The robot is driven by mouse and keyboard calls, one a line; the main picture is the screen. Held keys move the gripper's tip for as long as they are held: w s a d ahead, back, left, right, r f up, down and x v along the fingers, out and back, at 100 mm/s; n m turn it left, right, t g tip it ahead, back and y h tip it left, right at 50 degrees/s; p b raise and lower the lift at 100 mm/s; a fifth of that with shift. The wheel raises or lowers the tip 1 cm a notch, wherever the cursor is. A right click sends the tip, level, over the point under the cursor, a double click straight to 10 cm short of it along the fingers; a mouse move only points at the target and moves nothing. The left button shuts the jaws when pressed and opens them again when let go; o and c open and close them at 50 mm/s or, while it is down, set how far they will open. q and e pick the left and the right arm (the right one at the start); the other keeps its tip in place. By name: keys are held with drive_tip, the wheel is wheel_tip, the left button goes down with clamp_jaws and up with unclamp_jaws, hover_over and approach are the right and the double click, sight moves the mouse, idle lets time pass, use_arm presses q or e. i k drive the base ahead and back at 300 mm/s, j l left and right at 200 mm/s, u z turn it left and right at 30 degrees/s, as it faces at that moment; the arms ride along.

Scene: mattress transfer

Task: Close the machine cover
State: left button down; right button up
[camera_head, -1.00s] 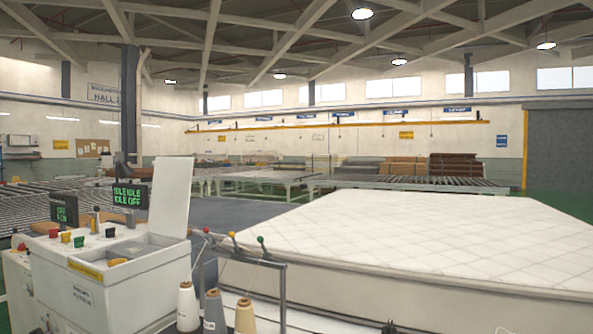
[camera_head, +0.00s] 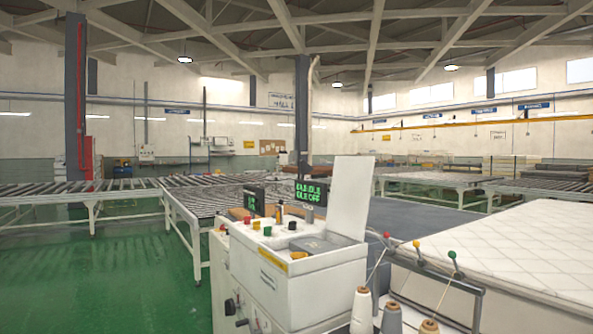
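The white machine (camera_head: 300,285) stands in the lower middle of the head view. Its cover (camera_head: 351,200), a pale flat panel, stands open and nearly upright at the right rear of the machine top. The open top shows a recessed grey area (camera_head: 315,243) with a yellow item (camera_head: 299,255) at its front. Coloured buttons and switches sit on the panel to the left, with small green-lettered displays (camera_head: 311,192) behind. Neither of my grippers is in view.
Thread cones (camera_head: 391,318) and a rack with coloured knobs (camera_head: 452,256) stand right of the machine. A white quilted mattress (camera_head: 500,245) lies farther right. Roller conveyors (camera_head: 100,186) run behind and left. The green floor (camera_head: 130,275) at left is clear.

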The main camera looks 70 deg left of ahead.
sight(350, 195)
drive_tip(key=u, duration=1.4)
